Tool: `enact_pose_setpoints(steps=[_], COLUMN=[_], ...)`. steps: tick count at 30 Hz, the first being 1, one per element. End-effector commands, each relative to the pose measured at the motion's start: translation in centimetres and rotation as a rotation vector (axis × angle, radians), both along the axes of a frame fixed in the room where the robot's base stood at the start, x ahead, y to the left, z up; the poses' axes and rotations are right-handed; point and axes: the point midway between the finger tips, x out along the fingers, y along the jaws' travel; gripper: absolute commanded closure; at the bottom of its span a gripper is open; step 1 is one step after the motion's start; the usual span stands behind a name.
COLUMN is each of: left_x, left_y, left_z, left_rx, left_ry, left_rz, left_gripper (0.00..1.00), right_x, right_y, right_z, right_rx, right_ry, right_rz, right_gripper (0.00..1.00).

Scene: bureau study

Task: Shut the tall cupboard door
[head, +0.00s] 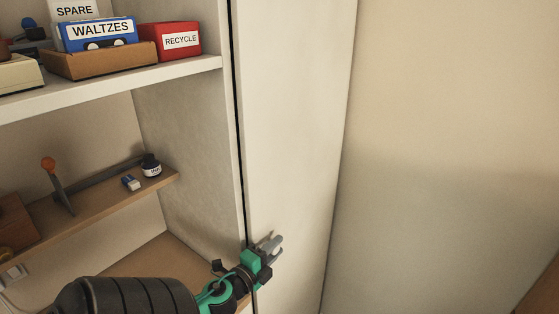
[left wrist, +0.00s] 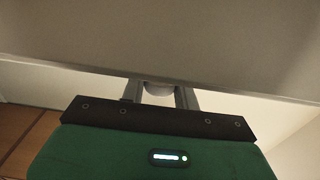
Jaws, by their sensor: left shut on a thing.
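The tall cupboard door (head: 290,110) is a plain cream panel in the middle of the head view, right of the open shelves. A narrow dark gap runs down its left edge. I cannot tell for sure how far it stands open. My left gripper (head: 271,244) is at the lower left part of the door. In the left wrist view its two grey fingers (left wrist: 159,95) are closed around a small round knob (left wrist: 158,88) on the door's pale face (left wrist: 180,40). The fingers hide part of the knob. My right gripper is not in view.
Bare wall (head: 450,130) fills the right.

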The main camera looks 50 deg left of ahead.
Motion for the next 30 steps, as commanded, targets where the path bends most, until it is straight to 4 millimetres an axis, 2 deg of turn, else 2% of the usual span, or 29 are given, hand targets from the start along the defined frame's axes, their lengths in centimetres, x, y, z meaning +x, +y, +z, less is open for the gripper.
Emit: enact_pose_setpoints(steps=[2, 12, 13, 15, 25, 30], left_x=[-0.1, -0.1, -0.1, -0.1, -0.2, -1.7], left_y=[0.5, 0.8, 0.9, 0.8, 0.6, 0.2], left_z=[0.0, 0.2, 0.2, 0.2, 0.0, -0.3], left_rx=[0.004, 0.007, 0.007, 0.007, 0.004, 0.001], left_ry=[0.001, -0.001, -0.001, -0.001, 0.0, 0.001], left_rz=[0.005, 0.01, 0.011, 0.01, 0.005, 0.006], left_gripper=[1.0, 1.0, 0.66, 0.52, 0.5, 0.5], right_x=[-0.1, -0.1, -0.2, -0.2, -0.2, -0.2], right_y=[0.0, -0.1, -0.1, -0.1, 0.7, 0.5], right_z=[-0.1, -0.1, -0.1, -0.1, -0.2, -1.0], right_rx=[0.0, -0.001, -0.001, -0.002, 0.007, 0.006], right_ry=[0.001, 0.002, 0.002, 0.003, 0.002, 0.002], right_rz=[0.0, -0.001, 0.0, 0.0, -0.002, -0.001], right_gripper=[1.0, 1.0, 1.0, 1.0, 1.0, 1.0])
